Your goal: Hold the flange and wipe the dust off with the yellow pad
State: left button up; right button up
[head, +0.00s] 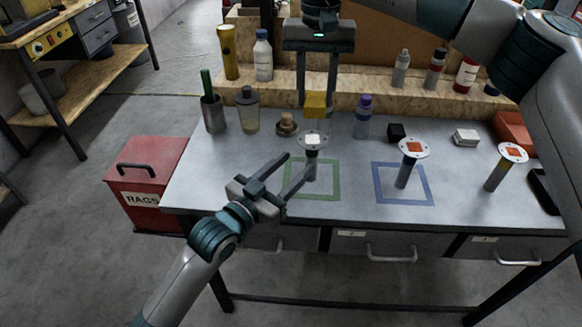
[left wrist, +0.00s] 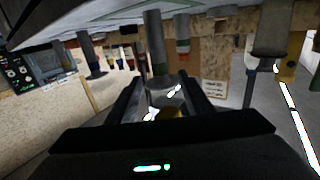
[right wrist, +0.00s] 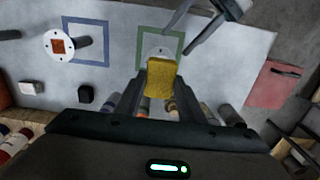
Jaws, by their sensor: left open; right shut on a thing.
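A flange on a grey stem (head: 312,141) stands upright in the green square outline (head: 338,180); its round plate has a pale centre patch. My left gripper (head: 297,167) is open, its fingers pointing at this stem from the lower left. In the left wrist view the stem (left wrist: 154,42) shows between the open fingers. I cannot tell whether they touch it. My right gripper (head: 317,98) is shut on the yellow pad (head: 315,106), just above and behind the flange plate. In the right wrist view the pad (right wrist: 161,78) covers part of that plate.
A second flange (head: 413,148) with an orange patch stands in the blue square outline (head: 428,187). A third orange-patched flange (head: 513,153) stands at the right. Bottles and a cup (head: 213,114) line the back. A red rags bin (head: 143,185) stands left of the table.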

aim_at(312, 141)
pick_arm(q)
jog(key=x, duration=1.2)
grip_shut()
dwell(0.6)
